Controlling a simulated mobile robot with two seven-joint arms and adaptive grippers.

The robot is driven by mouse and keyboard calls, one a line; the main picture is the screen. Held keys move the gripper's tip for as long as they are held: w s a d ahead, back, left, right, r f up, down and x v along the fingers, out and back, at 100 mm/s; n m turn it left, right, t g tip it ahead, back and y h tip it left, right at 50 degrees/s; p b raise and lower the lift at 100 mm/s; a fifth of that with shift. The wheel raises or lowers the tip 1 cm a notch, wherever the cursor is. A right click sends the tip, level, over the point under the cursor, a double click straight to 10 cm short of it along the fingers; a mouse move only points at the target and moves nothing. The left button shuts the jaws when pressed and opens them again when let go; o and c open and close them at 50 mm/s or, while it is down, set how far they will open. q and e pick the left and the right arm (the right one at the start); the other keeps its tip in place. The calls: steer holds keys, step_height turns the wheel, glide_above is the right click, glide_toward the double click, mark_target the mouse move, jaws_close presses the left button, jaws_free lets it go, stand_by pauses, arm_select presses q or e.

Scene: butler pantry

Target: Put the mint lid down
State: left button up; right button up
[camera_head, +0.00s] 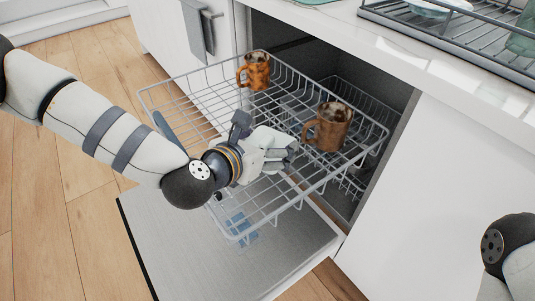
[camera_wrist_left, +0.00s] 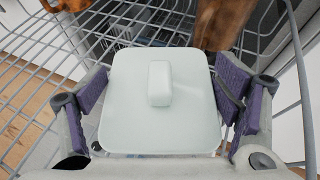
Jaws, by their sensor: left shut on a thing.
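The mint lid (camera_wrist_left: 185,115) is a pale, rounded-square plate with a small block handle in the middle, seen from above in the left wrist view. My left gripper (camera_wrist_left: 165,105) is shut on it, with a purple-padded finger at each side. In the head view my left gripper (camera_head: 275,152) is over the pulled-out upper dishwasher rack (camera_head: 180,88), near its front. My right gripper is out of view; only part of my right arm shows at the lower right.
Two brown mugs stand in the rack, one at the back left (camera_head: 258,74) and one to the right (camera_head: 326,130). The open dishwasher door (camera_head: 185,240) lies below. A dish rack (camera_head: 440,38) and a green glass (camera_head: 522,42) are on the white counter (camera_head: 350,32).

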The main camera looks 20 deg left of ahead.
arm_select(q)
steer(key=shift+w+f+b, duration=0.2)
steer(key=shift+f+b, duration=0.25)
steer(key=shift+f, duration=1.45)
steer(key=o, duration=1.2)
steer(key=shift+c, duration=0.2)
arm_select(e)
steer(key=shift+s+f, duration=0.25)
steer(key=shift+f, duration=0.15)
arm_select(q)
steer(key=shift+s+r, duration=0.15)
steer(key=shift+r, duration=0.15)
steer(key=p+v, duration=0.1)
steer(key=v, duration=0.7)
steer(key=shift+s+a, duration=0.1)
steer(key=shift+s, duration=0.1)
steer(key=shift+p+v, duration=0.95)
steer(key=shift+v, duration=0.25)
steer(key=shift+s+r, duration=0.25)
steer(key=shift+r, duration=0.05)
steer(key=shift+s+f, duration=0.1)
steer(key=shift+s, duration=0.05)
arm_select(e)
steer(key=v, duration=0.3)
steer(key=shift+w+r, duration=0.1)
